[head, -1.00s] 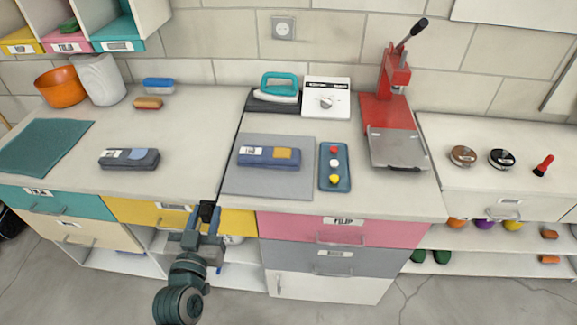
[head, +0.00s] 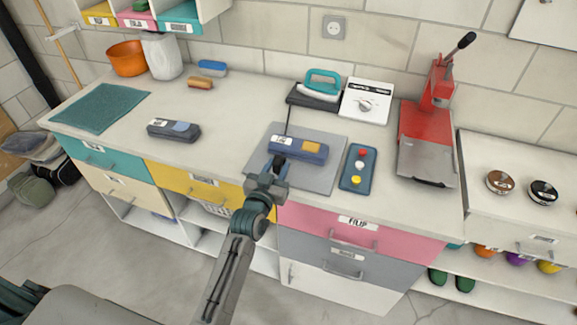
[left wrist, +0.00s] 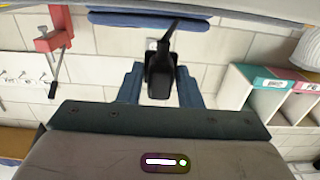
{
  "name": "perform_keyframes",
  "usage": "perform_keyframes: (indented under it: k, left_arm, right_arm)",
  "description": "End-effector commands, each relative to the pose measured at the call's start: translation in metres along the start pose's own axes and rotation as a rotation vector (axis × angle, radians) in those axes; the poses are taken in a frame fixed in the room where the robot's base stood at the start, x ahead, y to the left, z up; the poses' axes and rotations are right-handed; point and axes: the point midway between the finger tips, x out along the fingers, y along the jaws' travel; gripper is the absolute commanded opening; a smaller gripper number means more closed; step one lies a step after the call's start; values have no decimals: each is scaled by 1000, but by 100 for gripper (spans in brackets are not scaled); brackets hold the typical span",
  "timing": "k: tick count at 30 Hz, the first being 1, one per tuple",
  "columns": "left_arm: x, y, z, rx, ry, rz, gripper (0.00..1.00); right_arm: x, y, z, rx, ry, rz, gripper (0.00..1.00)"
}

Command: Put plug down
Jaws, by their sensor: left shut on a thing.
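The black plug (head: 279,160) is held in my left gripper (head: 272,174), at the front edge of the grey mat, just in front of the blue box on it. In the left wrist view the plug (left wrist: 160,75) sits between the two blue fingers of the left gripper (left wrist: 160,88), with its cord leading away upward. In the head view a thin dark cord (head: 288,122) runs toward the teal-handled iron (head: 321,84). I cannot tell whether the plug touches the mat. My right gripper is not in view.
The grey mat (head: 328,183) carries the blue box (head: 298,149). A tray with coloured buttons (head: 357,168) lies to its right, then the red press (head: 426,130). A wall socket (head: 334,27) is above. The counter left of the mat is clear up to a dark case (head: 174,130).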

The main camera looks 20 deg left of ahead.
Motion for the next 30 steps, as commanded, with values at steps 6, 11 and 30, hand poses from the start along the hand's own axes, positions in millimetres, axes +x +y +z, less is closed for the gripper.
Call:
perform_keyframes:
  k: [6,11,30]
  left_arm:
    - [27,15,2,1,0,0,0]
    - [38,22,8,-1,-2,1,0]
    - [36,20,44,2,-1,0,34]
  right_arm:
    - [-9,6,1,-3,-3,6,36]
    - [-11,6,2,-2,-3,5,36]
    - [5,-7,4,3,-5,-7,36]
